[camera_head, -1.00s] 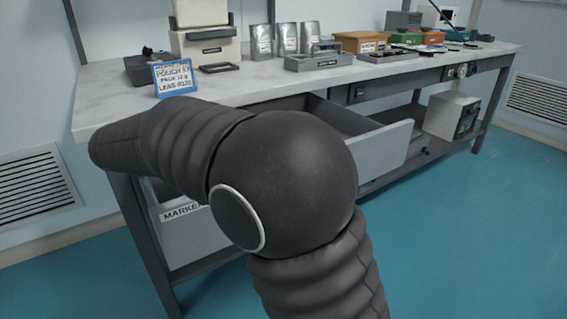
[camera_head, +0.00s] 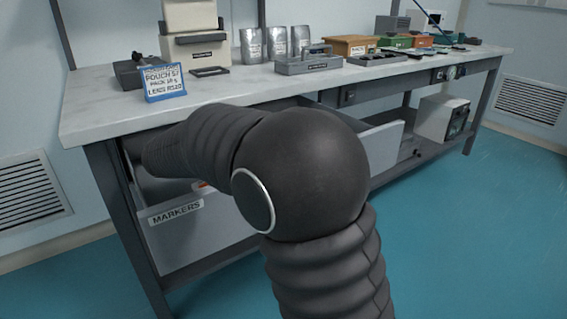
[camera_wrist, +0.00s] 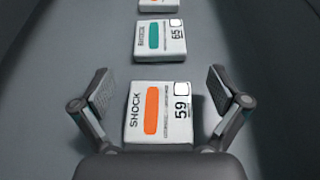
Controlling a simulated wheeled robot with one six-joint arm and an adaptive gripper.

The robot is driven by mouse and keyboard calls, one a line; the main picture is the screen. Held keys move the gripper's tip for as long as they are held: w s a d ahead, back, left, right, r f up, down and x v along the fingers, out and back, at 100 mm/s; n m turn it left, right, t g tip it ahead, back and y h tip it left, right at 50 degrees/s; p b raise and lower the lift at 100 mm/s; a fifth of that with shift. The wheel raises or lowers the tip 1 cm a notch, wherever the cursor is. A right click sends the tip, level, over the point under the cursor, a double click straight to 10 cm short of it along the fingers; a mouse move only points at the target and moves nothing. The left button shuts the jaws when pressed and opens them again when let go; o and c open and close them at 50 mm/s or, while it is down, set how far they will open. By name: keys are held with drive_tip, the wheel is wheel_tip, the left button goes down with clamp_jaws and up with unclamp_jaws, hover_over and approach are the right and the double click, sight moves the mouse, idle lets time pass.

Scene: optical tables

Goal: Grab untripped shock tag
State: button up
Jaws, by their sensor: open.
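In the wrist view a white tag (camera_wrist: 160,114) marked SHOCK and 59, with an orange bar and a small white square, lies in the drawer. My gripper (camera_wrist: 160,86) is open, with one finger to each side of this tag and apart from it. Behind it lies a similar tag (camera_wrist: 160,40) with a teal bar and 65. At the top edge a third tag (camera_wrist: 158,4) with an orange bar is cut off. In the head view my gripper is hidden; my arm reaches into the open MARKERS drawer (camera_head: 212,238).
The grey drawer floor (camera_wrist: 60,60) is bare beside the tags. Above it is the worktop (camera_head: 110,118) with a blue-framed sign (camera_head: 164,83), silver pouches (camera_head: 275,43) and a grey caddy (camera_head: 305,64). A second drawer (camera_head: 383,145) stands open to the right.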

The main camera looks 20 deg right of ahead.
drive_tip(key=x, duration=0.3)
drive_tip(key=shift+d, duration=0.15)
drive_tip(key=c, duration=1.2)
